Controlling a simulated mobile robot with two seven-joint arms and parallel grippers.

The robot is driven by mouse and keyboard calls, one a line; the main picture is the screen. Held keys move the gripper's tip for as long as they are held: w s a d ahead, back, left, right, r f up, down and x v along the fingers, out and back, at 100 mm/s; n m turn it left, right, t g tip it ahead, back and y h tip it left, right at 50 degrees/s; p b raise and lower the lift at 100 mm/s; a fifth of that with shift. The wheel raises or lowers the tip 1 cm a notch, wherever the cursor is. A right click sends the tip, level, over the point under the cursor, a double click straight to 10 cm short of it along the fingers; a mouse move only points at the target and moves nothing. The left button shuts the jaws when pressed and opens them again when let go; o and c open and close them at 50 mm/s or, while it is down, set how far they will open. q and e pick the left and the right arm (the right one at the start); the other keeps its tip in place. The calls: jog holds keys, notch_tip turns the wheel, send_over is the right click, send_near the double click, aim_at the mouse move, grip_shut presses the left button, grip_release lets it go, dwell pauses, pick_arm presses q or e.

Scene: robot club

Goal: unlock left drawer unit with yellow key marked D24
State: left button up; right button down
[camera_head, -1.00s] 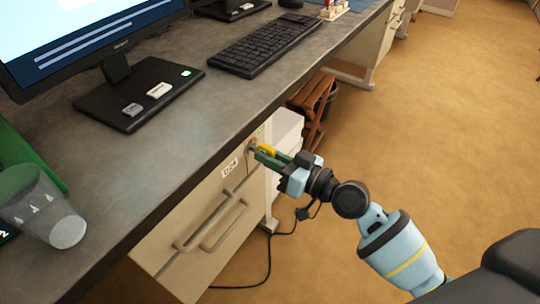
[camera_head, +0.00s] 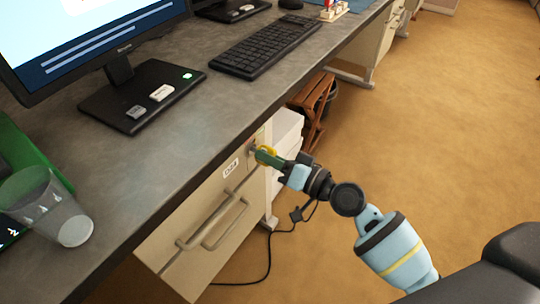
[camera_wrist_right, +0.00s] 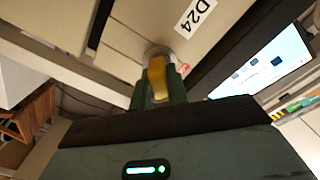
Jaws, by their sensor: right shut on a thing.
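The left drawer unit (camera_head: 195,215) stands under the desk, with a white label reading D24 (camera_head: 231,168) near its top. The label also shows in the right wrist view (camera_wrist_right: 196,17). My right gripper (camera_head: 268,157) is shut on the yellow key (camera_wrist_right: 157,77) at the lock (camera_wrist_right: 158,52) in the unit's upper corner. The key's head shows between the green fingers, and its tip is hidden at the lock. I cannot tell how deep it sits. My left gripper is not in view.
The grey desk top (camera_head: 150,165) overhangs the drawers. On it are a monitor (camera_head: 80,40), a keyboard (camera_head: 265,45) and a clear cup (camera_head: 45,205). A wooden stool (camera_head: 312,105) stands beyond the unit. A black cable (camera_head: 268,262) lies on the open floor.

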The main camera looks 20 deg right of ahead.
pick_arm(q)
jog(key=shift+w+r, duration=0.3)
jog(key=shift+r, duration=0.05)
pick_arm(e)
jog(key=shift+m, duration=0.9)
pick_arm(q)
jog(key=shift+p, duration=0.3)
pick_arm(e)
jog(key=shift+m+p, duration=0.3)
jog(key=shift+m, duration=0.6)
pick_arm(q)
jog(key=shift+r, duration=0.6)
pick_arm(e)
jog(key=shift+m, duration=0.8)
pick_arm(q)
jog(key=shift+p, duration=0.3)
pick_arm(e)
jog(key=c, duration=1.5)
grip_release()
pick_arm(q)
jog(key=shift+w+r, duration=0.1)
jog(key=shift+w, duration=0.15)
pick_arm(e)
jog(key=shift+o, duration=1)
